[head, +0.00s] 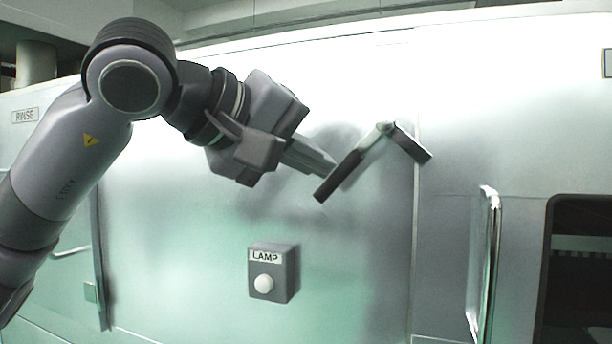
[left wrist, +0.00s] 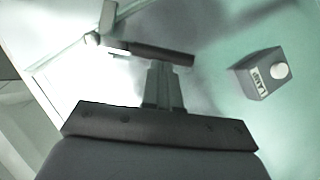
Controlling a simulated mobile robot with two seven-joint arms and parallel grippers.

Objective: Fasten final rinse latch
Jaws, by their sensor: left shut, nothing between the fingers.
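The latch (head: 352,165) is a dark-gripped lever on a pale pivot, mounted on the metal panel near a vertical seam. Its long arm slopes down to the left and a shorter dark arm slopes down to the right. My left gripper (head: 325,168) is shut and empty, with its fingertips at the long arm's lower part; whether they touch it I cannot tell. In the left wrist view the shut fingers (left wrist: 163,70) point at the dark lever grip (left wrist: 150,52). My right gripper is not in view.
A grey box labelled LAMP (head: 273,273) with a round white button sticks out below the latch. A vertical handle (head: 487,260) stands out at the right, beside a dark opening (head: 580,270). A RINSE label (head: 25,115) is at the far left.

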